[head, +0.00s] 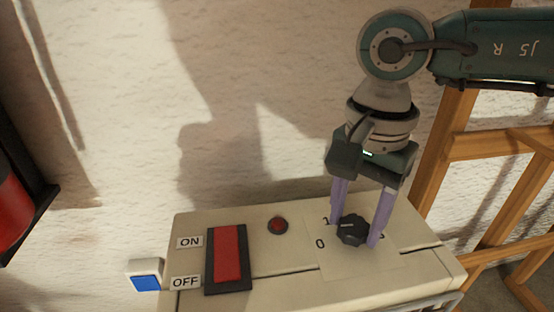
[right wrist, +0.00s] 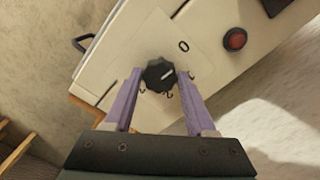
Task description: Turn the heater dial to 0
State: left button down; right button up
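The heater dial (head: 352,231) is a black ribbed knob with a white pointer line, on a pale panel on top of the heater. The printed 0 (head: 320,243) and 1 (head: 326,220) lie to its left. The pointer faces left, seemingly nearer the 1 than the 0. In the right wrist view the dial (right wrist: 157,75) sits between my fingertips, with the 0 (right wrist: 183,46) up and right of it. My right gripper (right wrist: 158,76) points down with its purple fingers on either side of the dial. Narrow gaps show, so it looks open around it. My left gripper is out of view.
A red rocker switch (head: 228,254) with ON and OFF labels and a small red button (head: 278,225) share the heater top (head: 300,285). A blue-faced block (head: 146,275) is at its left. A wooden frame (head: 490,145) stands right. A rough wall is behind.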

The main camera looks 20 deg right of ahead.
aim_at(354, 225)
grip_shut()
jog(key=shift+n+b, duration=0.35)
jog(key=shift+n, duration=0.55)
jog(key=shift+o, duration=2.4)
grip_release()
notch_tip(354, 225, up, 10)
jog(key=p, duration=0.3)
